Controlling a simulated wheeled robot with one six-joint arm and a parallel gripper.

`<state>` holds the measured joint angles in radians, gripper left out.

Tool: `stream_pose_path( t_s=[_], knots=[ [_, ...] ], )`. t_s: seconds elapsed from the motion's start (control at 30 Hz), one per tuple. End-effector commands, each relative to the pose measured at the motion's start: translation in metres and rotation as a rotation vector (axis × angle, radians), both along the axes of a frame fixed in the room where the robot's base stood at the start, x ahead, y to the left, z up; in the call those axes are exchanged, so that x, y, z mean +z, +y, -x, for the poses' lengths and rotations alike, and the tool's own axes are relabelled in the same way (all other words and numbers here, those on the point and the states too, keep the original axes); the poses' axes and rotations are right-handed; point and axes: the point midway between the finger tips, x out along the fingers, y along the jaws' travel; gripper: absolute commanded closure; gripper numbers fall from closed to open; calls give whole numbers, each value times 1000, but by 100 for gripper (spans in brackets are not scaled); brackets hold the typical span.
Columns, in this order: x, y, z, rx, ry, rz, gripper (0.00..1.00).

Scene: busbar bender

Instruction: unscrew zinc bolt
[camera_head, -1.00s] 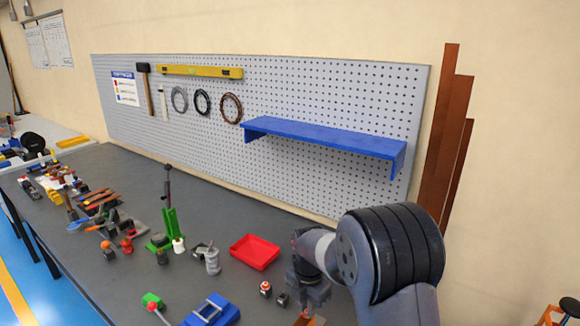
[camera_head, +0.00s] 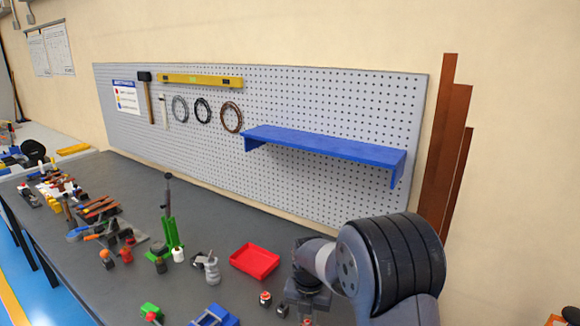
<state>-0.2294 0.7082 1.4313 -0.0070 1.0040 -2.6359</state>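My arm comes in at the lower right of the head view, and its wrist (camera_head: 307,279) points down over the front right of the bench. My gripper's fingers are cut off or hidden at the bottom edge, so I cannot see whether they hold anything. No zinc bolt can be made out. A small red spot (camera_head: 308,322) shows at the bottom edge just below the wrist; what it belongs to is unclear.
A red tray (camera_head: 255,261) lies left of my wrist on the grey bench (camera_head: 205,215). A green upright tool (camera_head: 171,228), a grey bottle (camera_head: 212,268) and a blue fixture (camera_head: 215,317) are further left. A blue shelf (camera_head: 325,143) hangs above.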

Motion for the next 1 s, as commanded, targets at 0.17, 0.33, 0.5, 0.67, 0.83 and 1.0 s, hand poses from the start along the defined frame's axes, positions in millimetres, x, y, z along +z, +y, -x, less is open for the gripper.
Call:
stream_pose_path(
  t_s=[0.17, 0.33, 0.5, 0.67, 0.83, 1.0],
  knots=[
    [0, 0, 0, -1, 0, 0, 75],
    [0, 0, 0, -39, 0, 0, 75],
    [0, 0, 0, -222, 1, 0, 75],
    [0, 0, 0, -401, 1, 0, 75],
    [0, 0, -1, -498, 0, 1, 75],
    [0, 0, -1, -505, 0, 1, 75]
  ],
)
